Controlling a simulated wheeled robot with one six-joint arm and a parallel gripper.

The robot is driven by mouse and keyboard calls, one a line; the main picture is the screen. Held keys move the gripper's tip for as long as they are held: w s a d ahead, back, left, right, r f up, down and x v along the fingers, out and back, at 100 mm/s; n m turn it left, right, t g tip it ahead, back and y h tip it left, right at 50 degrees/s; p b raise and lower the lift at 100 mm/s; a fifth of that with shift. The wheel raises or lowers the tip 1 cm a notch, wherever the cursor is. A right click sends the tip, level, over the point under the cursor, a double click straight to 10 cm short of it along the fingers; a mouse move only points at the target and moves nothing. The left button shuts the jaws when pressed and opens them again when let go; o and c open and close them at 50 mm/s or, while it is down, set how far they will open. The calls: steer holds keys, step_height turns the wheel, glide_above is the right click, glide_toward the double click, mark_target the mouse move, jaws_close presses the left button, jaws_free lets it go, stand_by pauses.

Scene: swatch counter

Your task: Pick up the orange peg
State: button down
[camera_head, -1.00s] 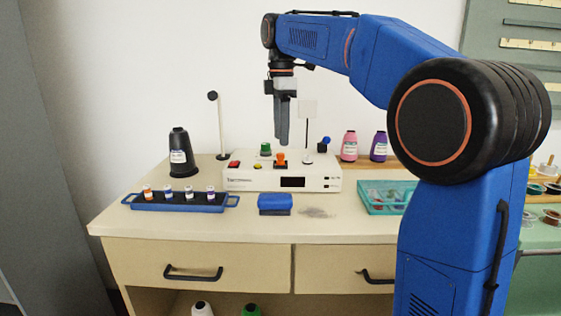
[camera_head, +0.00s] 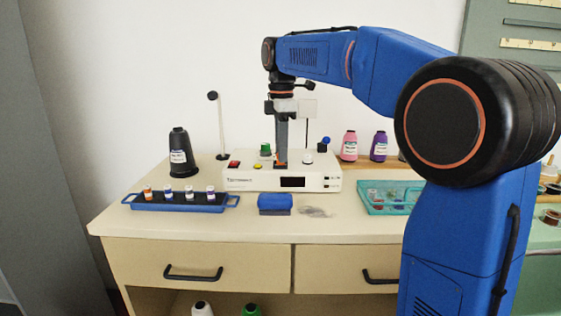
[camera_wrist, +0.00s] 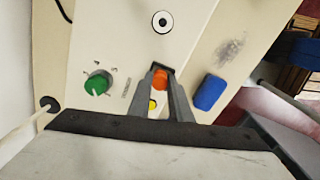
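The orange peg (camera_wrist: 160,78) stands on top of the white instrument box (camera_head: 240,183). It sits between the two fingers of my gripper (camera_wrist: 161,74) in the wrist view. The fingers flank it closely, one on each side; I cannot tell whether they press on it. In the head view my gripper (camera_head: 281,163) points straight down with its fingertips at the box top. There the fingers hide most of the peg, and only a little orange shows at the tips. The peg appears still seated at the box.
Near the peg are a green knob (camera_head: 265,149), a yellow button (camera_head: 258,166), a red switch (camera_head: 234,164) and a white knob (camera_head: 308,158). A blue block (camera_head: 275,203) and a blue vial rack (camera_head: 180,207) lie in front. A teal tray (camera_head: 375,208) is at right.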

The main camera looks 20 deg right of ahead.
stand_by(0.3)
step_height(320, 180, up, 10)
stand_by(0.5)
stand_by(0.5)
